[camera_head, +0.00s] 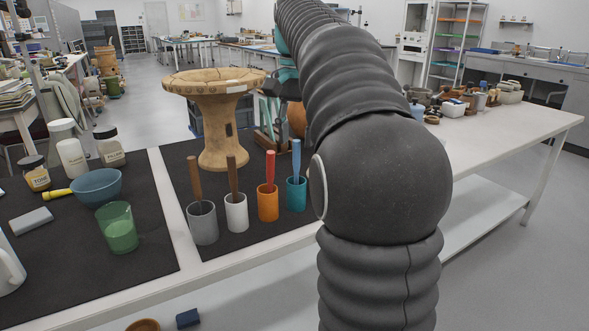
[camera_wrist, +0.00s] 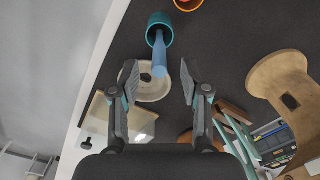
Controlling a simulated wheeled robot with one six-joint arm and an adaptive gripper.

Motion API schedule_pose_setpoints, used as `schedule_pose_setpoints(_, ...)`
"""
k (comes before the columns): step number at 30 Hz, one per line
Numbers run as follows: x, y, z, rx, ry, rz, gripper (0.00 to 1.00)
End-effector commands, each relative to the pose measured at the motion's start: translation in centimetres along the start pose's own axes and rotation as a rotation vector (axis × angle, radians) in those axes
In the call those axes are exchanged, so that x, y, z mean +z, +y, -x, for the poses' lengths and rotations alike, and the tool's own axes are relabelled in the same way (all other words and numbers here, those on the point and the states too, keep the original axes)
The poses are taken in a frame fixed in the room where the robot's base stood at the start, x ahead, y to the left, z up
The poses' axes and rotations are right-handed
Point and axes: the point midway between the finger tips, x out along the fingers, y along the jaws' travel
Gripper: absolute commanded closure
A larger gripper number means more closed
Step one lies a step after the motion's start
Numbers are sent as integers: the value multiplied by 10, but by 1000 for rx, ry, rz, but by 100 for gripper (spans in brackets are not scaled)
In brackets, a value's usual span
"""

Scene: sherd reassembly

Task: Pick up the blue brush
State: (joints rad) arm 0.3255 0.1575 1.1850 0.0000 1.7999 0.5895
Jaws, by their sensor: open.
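The blue brush (camera_head: 296,158) stands handle up in a teal cup (camera_head: 296,195), the rightmost of the row of cups on the dark mat. In the wrist view the brush (camera_wrist: 159,58) sticks out of the teal cup (camera_wrist: 152,22) towards the camera. My gripper (camera_wrist: 159,68) is open and empty, with one finger on each side of the brush's upper end. The fingers look apart from the brush, though the depth between them is hard to judge. In the head view my arm fills the middle and right, and my gripper cannot be made out.
An orange cup (camera_head: 268,205) with a red brush stands just left of the teal cup. White (camera_head: 236,215) and grey (camera_head: 203,225) cups hold brown-handled tools. A wooden pedestal (camera_head: 222,135) stands behind them. A pale round dish (camera_wrist: 152,92) lies below the brush in the wrist view.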

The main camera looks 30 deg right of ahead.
Motion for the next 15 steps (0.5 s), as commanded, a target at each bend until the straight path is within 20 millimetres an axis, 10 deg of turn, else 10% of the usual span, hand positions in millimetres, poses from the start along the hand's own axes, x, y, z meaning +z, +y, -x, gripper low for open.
schedule_pose_setpoints(15, 1, 0, -54, 1, -2, 5, 54)
